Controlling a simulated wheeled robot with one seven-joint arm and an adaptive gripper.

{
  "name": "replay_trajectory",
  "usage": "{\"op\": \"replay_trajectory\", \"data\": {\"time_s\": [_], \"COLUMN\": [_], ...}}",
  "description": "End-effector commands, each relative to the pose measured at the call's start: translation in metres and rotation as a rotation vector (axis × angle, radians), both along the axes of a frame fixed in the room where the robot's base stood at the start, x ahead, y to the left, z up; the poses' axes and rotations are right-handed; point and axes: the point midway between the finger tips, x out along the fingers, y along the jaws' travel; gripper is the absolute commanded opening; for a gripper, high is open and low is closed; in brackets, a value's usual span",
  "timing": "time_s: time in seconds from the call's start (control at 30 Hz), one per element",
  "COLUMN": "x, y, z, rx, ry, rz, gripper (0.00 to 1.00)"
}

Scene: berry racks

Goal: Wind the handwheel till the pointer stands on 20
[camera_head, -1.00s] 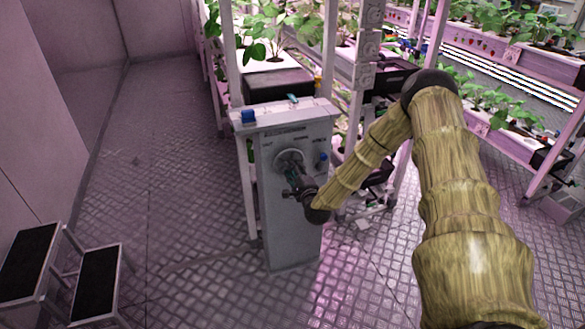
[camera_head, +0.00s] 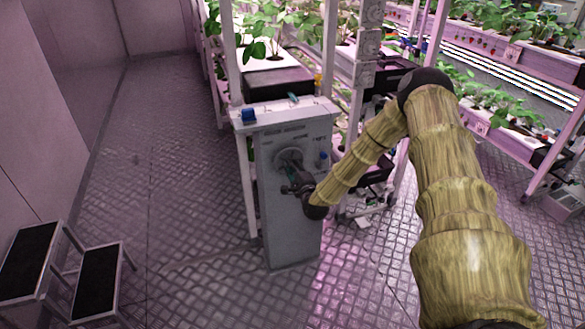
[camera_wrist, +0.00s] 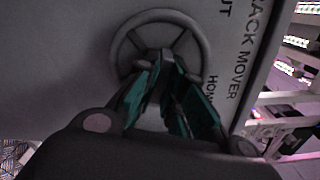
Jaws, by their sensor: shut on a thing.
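A grey handwheel (camera_wrist: 198,33) with spokes is mounted on the front of a grey cabinet (camera_head: 290,225). In the wrist view the cabinet face carries the words "RACK MOVER". In the head view the handwheel (camera_head: 289,154) is partly covered by my gripper (camera_head: 294,180). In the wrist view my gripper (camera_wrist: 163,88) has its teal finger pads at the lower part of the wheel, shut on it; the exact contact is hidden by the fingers. No pointer or number 20 can be made out in either view.
A blue item (camera_head: 248,116) sits on the cabinet top, and a blue knob (camera_head: 323,158) is right of the wheel. Plant racks stand behind and to the right. A step stool (camera_head: 98,280) is at lower left.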

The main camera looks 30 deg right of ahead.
Motion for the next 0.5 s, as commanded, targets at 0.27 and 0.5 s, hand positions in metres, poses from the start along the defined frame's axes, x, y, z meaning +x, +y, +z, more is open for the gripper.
{"op": "replay_trajectory", "data": {"time_s": [0.27,0.5], "x": [-0.0006,-0.0003], "y": [-0.0003,0.0], "z": [-0.0027,-0.0029], "rx": [-0.11,-0.307], "ry": [0.029,0.075], "rz": [0.0,0.0], "gripper": [0.0,0.0]}}
